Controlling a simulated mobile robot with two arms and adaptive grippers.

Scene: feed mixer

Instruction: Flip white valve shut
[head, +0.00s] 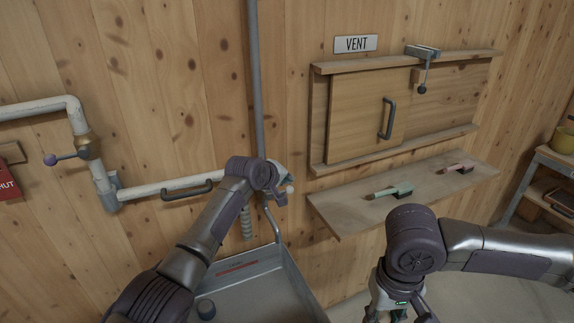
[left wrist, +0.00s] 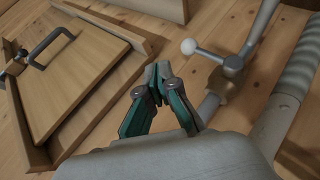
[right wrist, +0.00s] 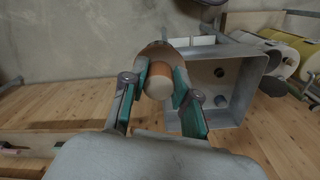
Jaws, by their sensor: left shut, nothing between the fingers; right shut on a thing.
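The white valve's round knob (left wrist: 188,46) shows in the left wrist view, on a short lever from a brass-coloured valve body (left wrist: 232,68) on a pale pipe. The lever stands roughly crosswise to that pipe. My left gripper (left wrist: 156,84) is shut and empty, with its tips apart from the knob in the picture. In the head view the white knob (head: 290,189) shows just beside my left gripper (head: 281,197), which hides most of the valve. In the head view the right gripper is cut off by the bottom edge.
A purple-knobbed valve (head: 52,160) sits on the white pipe at left, near a red sign (head: 8,188). A grey metal basin (head: 225,262) stands below my left arm. A wooden vent panel (head: 352,110) and a shelf (head: 335,208) with two small items are at right.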

